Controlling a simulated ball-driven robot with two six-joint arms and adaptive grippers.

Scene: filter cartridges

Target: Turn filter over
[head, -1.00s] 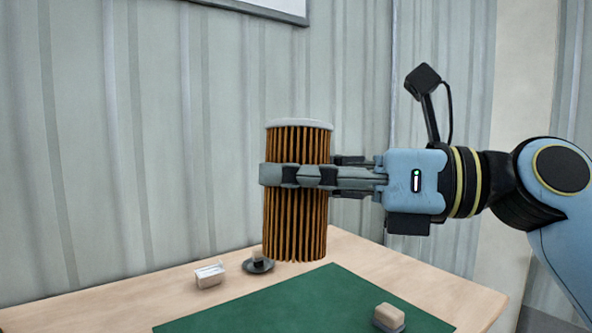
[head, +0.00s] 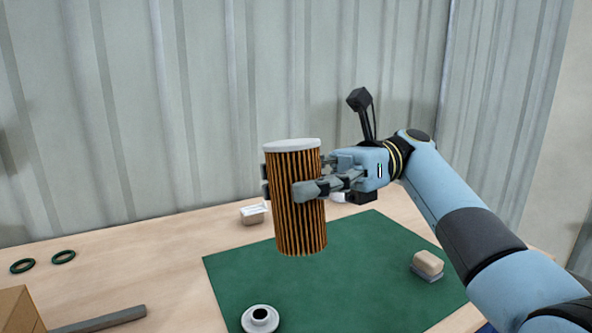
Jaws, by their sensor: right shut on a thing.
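The filter (head: 298,220) is a brown pleated cylinder with a pale grey cap on its upper end. My right gripper (head: 292,190) is shut around the filter's middle, with fingers on its near and far sides. The filter is close to upright, slightly tilted, and held above the green mat (head: 375,260). Its lower end looks clear of the mat. My left gripper is not in view.
On the wooden table (head: 150,255) lie two dark rings (head: 63,257), a grey bar (head: 98,320) and a small white box (head: 253,212). A cardboard box (head: 18,308) stands at the left edge. A white flanged part (head: 260,319) and a beige block (head: 428,263) are on the mat.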

